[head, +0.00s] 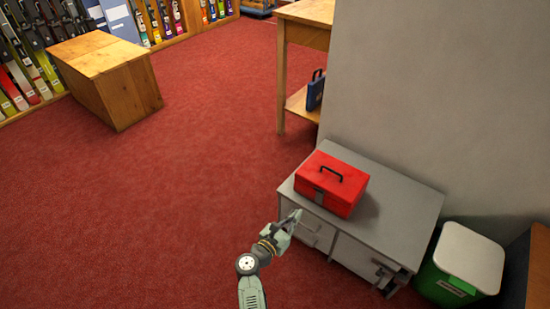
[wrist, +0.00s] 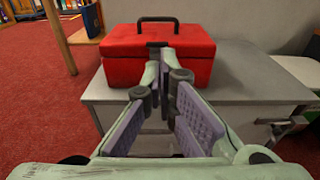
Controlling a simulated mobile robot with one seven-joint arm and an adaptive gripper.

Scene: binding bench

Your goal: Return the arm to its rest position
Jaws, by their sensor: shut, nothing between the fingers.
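My arm reaches up from the bottom middle of the head view. My gripper (head: 295,215) is shut and empty, at the front left edge of a grey cabinet (head: 395,222). In the wrist view my gripper's fingers (wrist: 165,80) point toward a red box (wrist: 202,62) with a dark handle and latch. The red box (head: 328,183) sits closed on the cabinet's top. The fingertips overlap its lower front in the wrist view, and I cannot tell how close they are.
A green bin (head: 462,262) with a pale lid stands right of the cabinet. A grey wall (head: 440,100) rises behind it. A wooden table (head: 305,12) with a blue case (head: 316,91) on its shelf is farther back. A wooden block (head: 108,82) stands far left. Red carpet (head: 190,180) is clear at left.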

